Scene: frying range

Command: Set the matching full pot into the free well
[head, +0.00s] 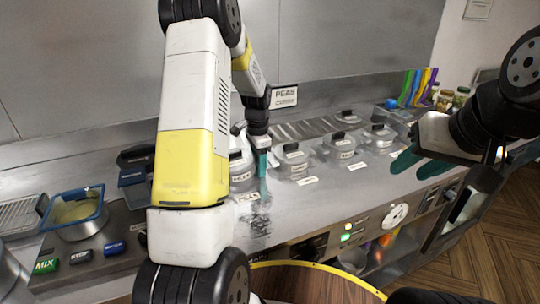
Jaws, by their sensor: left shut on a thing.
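My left gripper (262,166) points down over the counter, its teal fingertip just right of a lidded metal pot (239,172) that my own arm partly covers. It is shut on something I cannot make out. More lidded pots (293,160) stand in a row to the right, with small labels in front. My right gripper (419,164) is open and empty, at the front edge on the right. I cannot tell which well is free.
Green (46,264), black and blue tags lie at the front left. Jars (446,100) and coloured upright handles (418,86) are at the back right. The counter before the pots (315,205) is mostly clear.

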